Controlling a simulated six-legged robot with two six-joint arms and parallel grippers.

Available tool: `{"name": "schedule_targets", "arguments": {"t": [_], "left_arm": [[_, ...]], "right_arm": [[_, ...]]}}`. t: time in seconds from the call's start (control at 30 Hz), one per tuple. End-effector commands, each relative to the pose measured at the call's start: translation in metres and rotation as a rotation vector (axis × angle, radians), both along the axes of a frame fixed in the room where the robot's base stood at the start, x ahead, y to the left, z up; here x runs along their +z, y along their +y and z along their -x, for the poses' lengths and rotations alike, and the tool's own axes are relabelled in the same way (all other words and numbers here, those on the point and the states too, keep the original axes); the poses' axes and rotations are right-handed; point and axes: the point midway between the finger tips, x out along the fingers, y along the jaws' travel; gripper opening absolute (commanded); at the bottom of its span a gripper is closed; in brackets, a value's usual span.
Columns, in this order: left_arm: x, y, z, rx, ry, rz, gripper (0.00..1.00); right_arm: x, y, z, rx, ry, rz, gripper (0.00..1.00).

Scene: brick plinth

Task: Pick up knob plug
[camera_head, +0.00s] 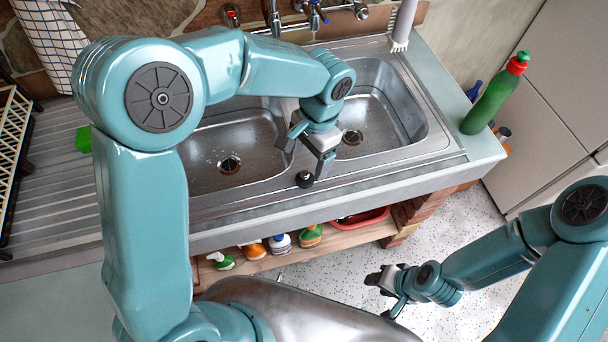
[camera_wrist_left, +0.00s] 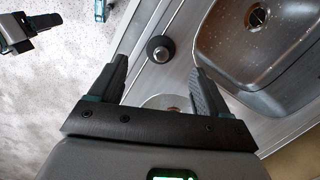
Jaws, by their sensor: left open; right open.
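The knob plug (camera_head: 304,179), a black disc with a shiny metal knob, sits on the front metal rim of the sink, between the two basins. In the left wrist view the plug (camera_wrist_left: 160,50) lies just beyond the fingertips, roughly centred between them. My left gripper (camera_head: 307,153) is open and empty above the sink's front ledge, close to the plug and apart from it; its fingers also show in the left wrist view (camera_wrist_left: 159,70). My right gripper (camera_head: 385,291) is open and empty, low over the speckled floor in front of the counter.
The left basin (camera_head: 205,145) and right basin (camera_head: 385,110) are empty, with drains. A green bottle (camera_head: 490,100) stands on the counter at right. A white brush (camera_head: 402,25) stands behind. A green sponge (camera_head: 84,139) lies at left. Bottles (camera_head: 281,242) and a red tub (camera_head: 365,218) sit below.

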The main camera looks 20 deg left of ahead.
Motion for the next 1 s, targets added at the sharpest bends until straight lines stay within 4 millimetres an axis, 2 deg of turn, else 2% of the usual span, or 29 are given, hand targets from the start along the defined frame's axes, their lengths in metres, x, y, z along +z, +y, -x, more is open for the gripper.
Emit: {"name": "schedule_targets", "arguments": {"t": [0.17, 0.33, 0.47, 0.73, 0.77, 0.9, 0.93, 0.97, 1.0], "left_arm": [[-0.012, 0.002, 0.001, -0.002, 0.003, -0.001, 0.77], [-0.038, 0.007, 0.004, -0.001, 0.005, -0.001, 0.77], [-0.055, 0.008, 0.005, -0.001, 0.002, 0.0, 0.77], [-0.06, 0.008, 0.005, -0.001, -0.001, 0.001, 0.77], [-0.06, 0.008, 0.005, -0.001, -0.001, 0.001, 0.71], [-0.06, 0.008, 0.005, -0.001, 0.0, 0.0, 0.25], [-0.06, 0.008, 0.005, -0.001, 0.0, 0.0, 0.18], [-0.06, 0.008, 0.005, -0.001, 0.0, 0.0, 0.17], [-0.06, 0.008, 0.005, -0.001, -0.001, 0.001, 0.13]], "right_arm": [[0.003, 0.0, 0.0, 0.0, 0.0, 0.0, 0.43], [0.014, 0.0, 0.0, 0.0, 0.0, 0.0, 0.43], [0.015, 0.0, 0.0, 0.0, 0.0, 0.0, 0.43], [0.015, 0.0, 0.0, 0.0, 0.0, 0.0, 0.43], [0.015, 0.0, 0.0, 0.0, 0.0, 0.0, 0.43], [0.014, 0.0, 0.0, 0.0, 0.0, 0.0, 0.43], [0.014, 0.0, 0.0, 0.0, 0.0, 0.0, 0.43], [0.014, 0.0, 0.0, 0.0, 0.0, 0.0, 0.43], [0.014, 0.0, 0.0, 0.0, 0.0, 0.0, 0.43]]}}
